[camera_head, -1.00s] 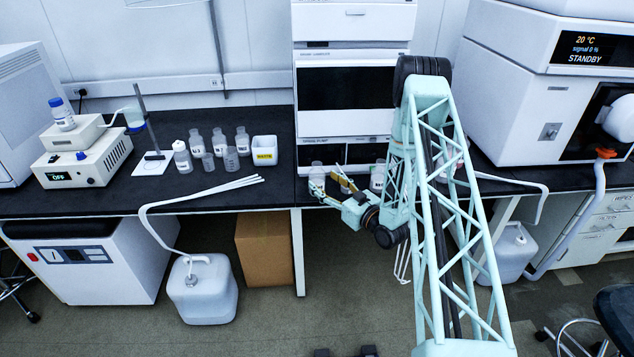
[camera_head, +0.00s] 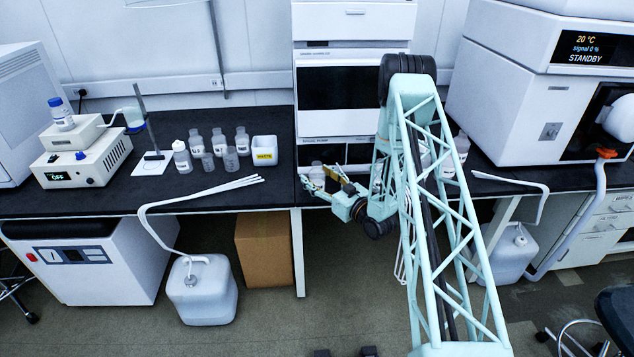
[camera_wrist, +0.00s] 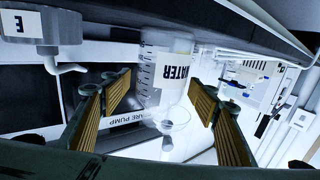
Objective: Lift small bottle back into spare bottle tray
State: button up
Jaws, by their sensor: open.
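A small clear bottle with a WATER label (camera_wrist: 172,68) shows upside down in the wrist view, between my two fingers. In the head view a small bottle (camera_head: 316,171) stands at the bench's front edge, by my fingertips. My gripper (camera_head: 320,181) is open, with a finger on either side of the bottle; the wrist view shows gaps at both sides (camera_wrist: 160,84). I cannot tell how deep the bottle sits between the fingers. I cannot make out a spare bottle tray for certain.
The chromatography stack (camera_head: 350,88) rises right behind the bottle. A white bin with a yellow label (camera_head: 264,148) and several bottles (camera_head: 219,142) stand to the left. White tubes (camera_head: 215,188) cross the bench edge. Another bottle (camera_head: 461,143) stands right of my arm.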

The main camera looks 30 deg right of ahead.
aim_at(320, 171)
jog(key=shift+c, duration=0.4)
jog(key=c, duration=1.1)
jog(key=shift+o, duration=0.2)
jog(key=shift+r, duration=0.1)
jog(key=shift+r+p, duration=0.3)
jog(key=shift+r, duration=1.25)
jog(key=shift+s+r, duration=0.2)
jog(key=shift+s, duration=0.1)
jog(key=s+a+r, duration=0.1)
jog(key=s+a, duration=0.3)
jog(key=s, duration=1)
jog(key=shift+s+a+r+p, duration=0.2)
jog(key=shift+s+p, duration=0.15)
jog(key=shift+p, duration=0.1)
